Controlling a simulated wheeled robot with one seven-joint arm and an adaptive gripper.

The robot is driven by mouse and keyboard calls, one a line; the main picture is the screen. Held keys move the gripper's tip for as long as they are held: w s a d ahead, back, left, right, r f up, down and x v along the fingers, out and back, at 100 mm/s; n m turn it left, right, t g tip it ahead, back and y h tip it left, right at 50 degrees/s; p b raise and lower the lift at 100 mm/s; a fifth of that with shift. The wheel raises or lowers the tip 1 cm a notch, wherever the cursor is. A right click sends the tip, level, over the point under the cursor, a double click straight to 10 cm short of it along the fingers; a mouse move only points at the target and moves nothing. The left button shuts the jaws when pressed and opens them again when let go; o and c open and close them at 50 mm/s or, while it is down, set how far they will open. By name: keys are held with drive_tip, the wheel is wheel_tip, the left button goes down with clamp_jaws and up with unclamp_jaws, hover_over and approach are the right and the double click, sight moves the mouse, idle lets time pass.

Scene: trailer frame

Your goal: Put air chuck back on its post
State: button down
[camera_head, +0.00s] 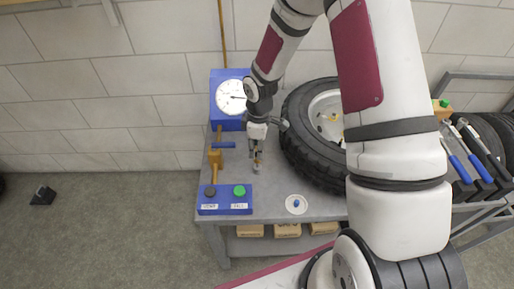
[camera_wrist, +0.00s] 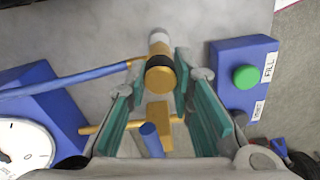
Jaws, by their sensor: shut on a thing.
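My gripper (camera_head: 257,165) points down over the grey bench, between the gauge box and the tyre. Its teal-padded fingers are shut on a brass cylinder with a dark band and pale end, which looks like the air chuck (camera_wrist: 160,75). In the head view the chuck is small and partly covered by the fingers. A blue bar (camera_head: 223,145) is just behind the block.
A blue gauge box (camera_head: 217,117) with a white dial stands behind. A blue button box (camera_head: 225,209) with a green button is at the front. The tyre (camera_head: 300,135) is close on the right. A white disc (camera_head: 296,204) lies on the bench (camera_head: 270,190).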

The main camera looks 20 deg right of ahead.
drive_tip(key=shift+f, duration=0.2)
drive_tip(key=shift+f+b, duration=0.75)
drive_tip(key=shift+f, duration=0.65)
drive_tip(key=c, duration=0.8)
unclamp_jaws()
drive_tip(key=shift+c, duration=0.2)
drive_tip(key=shift+r, duration=0.15)
drive_tip(key=shift+r+p, duration=1.65)
drive_tip(key=shift+r, duration=1.35)
drive_tip(key=shift+r+p, duration=0.4)
drive_tip(key=shift+r, duration=0.55)
